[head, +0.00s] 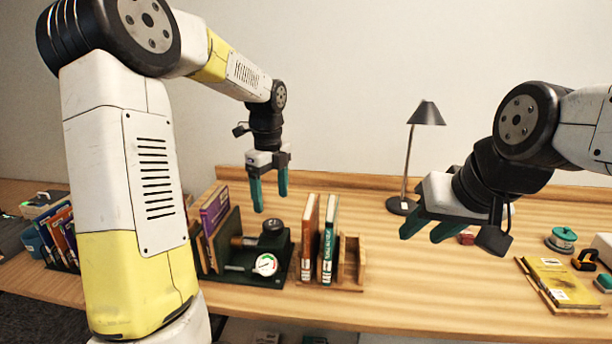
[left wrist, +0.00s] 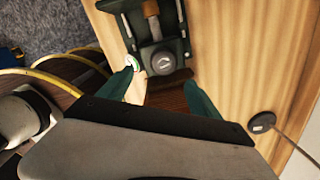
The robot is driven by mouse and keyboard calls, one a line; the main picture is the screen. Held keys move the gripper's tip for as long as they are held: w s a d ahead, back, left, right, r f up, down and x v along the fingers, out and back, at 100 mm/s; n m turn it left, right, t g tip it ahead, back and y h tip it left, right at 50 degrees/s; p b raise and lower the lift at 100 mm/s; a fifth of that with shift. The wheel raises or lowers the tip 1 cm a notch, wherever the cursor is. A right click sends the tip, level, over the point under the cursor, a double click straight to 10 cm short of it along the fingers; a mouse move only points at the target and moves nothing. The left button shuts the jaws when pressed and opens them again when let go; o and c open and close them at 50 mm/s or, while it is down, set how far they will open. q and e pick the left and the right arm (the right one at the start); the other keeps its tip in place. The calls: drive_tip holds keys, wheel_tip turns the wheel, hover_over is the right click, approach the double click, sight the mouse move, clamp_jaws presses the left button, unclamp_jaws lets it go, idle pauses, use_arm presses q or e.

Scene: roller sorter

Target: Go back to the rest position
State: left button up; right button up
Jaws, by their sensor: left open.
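My right gripper (head: 430,228) is at the right, tilted down to the left above the table. Its teal fingers are apart and look empty.
The rack holds an orange-brown book (head: 309,238) and a teal-white book (head: 329,240). A black lamp (head: 403,205) stands at the back. A yellow book (head: 558,282) lies at the right. The front middle-right table is clear.

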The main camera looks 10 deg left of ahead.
use_arm(q)
drive_tip(key=s+d+r+n+t+h, duration=0.1)
drive_tip(key=s+r+n+t, duration=0.2)
drive_tip(key=s+n, duration=0.8)
drive_tip(key=s+d+r+n+t+h, duration=0.1)
drive_tip(key=s+r+n, duration=0.3)
drive_tip(key=s+n, duration=0.8)
drive_tip(key=shift+r+t, duration=0.3)
drive_tip(key=shift+t, duration=0.6)
